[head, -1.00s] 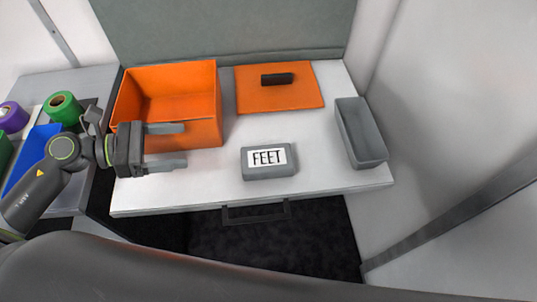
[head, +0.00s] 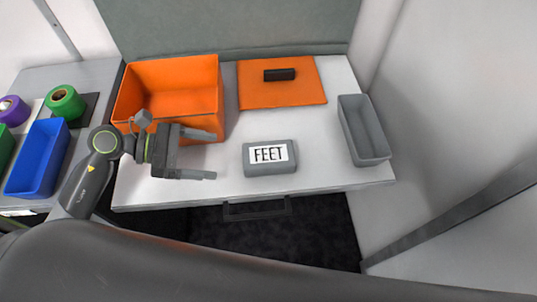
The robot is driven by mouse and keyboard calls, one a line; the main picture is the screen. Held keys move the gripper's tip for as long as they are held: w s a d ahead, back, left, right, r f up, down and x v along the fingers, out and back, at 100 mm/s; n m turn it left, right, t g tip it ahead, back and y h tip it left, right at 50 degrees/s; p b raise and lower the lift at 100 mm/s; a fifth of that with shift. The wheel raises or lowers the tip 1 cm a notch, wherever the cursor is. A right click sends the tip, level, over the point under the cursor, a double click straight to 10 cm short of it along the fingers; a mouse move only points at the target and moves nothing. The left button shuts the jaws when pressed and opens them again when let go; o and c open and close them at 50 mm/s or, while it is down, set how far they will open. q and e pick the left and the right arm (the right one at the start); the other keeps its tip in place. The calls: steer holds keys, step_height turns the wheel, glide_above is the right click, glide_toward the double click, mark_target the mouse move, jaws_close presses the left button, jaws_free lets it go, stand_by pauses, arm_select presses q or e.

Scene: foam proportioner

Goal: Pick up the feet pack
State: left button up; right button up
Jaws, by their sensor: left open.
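The feet pack (head: 270,158) is a grey block with a white label reading FEET. It lies flat on the white table (head: 330,170), near the front edge. My left gripper (head: 213,155) is open and empty, with its two fingers pointing right toward the pack. The fingertips are a short way to the left of the pack and do not touch it. My right gripper is not in view.
An orange bin (head: 185,85) stands behind my left gripper. An orange lid or panel (head: 290,93) with a dark handle lies at the back. A grey tray (head: 364,130) stands at the right. A blue bin (head: 38,160) and tape rolls (head: 65,102) are at the left.

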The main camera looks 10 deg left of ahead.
mark_target(248, 155)
arm_select(q)
steer(key=shift+p+x, duration=0.5)
steer(key=shift+x, duration=2.1)
steer(key=shift+w+d+p, duration=0.1)
steer(key=shift+d+p, duration=0.2)
steer(key=shift+d, duration=0.1)
steer(key=p+x, duration=0.1)
steer(key=x, duration=0.2)
steer(key=shift+w, duration=0.2)
steer(key=shift+w+d+f, duration=0.15)
steer(key=shift+d+f, duration=0.2)
steer(key=shift+d, duration=0.2)
steer(key=c, duration=0.8)
